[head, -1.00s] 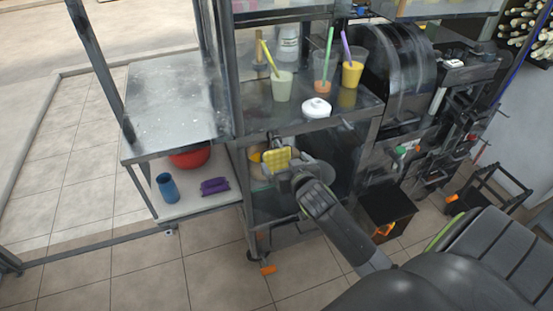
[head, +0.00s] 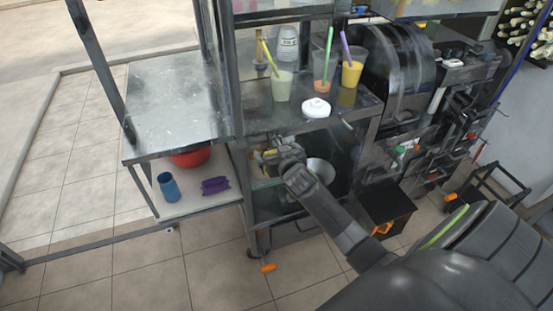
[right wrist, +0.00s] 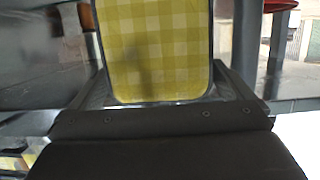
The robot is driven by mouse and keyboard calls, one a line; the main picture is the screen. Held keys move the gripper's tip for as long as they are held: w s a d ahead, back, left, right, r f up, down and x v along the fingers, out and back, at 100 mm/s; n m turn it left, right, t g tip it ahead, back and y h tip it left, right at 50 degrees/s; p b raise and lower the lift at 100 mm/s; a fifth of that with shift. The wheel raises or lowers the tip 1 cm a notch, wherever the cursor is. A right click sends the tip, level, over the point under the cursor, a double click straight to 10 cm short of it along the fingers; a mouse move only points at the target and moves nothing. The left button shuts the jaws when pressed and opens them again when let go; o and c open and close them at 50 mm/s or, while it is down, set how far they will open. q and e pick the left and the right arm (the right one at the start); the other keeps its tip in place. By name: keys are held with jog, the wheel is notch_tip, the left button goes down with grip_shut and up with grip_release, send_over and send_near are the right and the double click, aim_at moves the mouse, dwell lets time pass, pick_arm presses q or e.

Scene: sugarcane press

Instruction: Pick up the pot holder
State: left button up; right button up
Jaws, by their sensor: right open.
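The pot holder is a yellow-and-white checked pad with a dark edge. In the right wrist view the pot holder (right wrist: 155,45) stands large between the two fingers of my right gripper. In the head view my right gripper (head: 270,158) reaches into the lower shelf space under the counter. It hides most of the pot holder there, and only small yellow bits show around it. The right gripper is open, with the pad between its jaws. I cannot tell whether the fingers touch it. My left gripper is not in view.
A metal counter (head: 350,112) with cups and a white lid (head: 316,108) lies just above my right gripper. A metal bowl (head: 321,171) stands beside the wrist. A blue cup (head: 167,186), purple item (head: 215,185) and red bowl (head: 190,157) are on the left shelf.

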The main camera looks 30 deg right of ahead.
jog(key=c, duration=0.8)
jog(key=shift+r, duration=0.1)
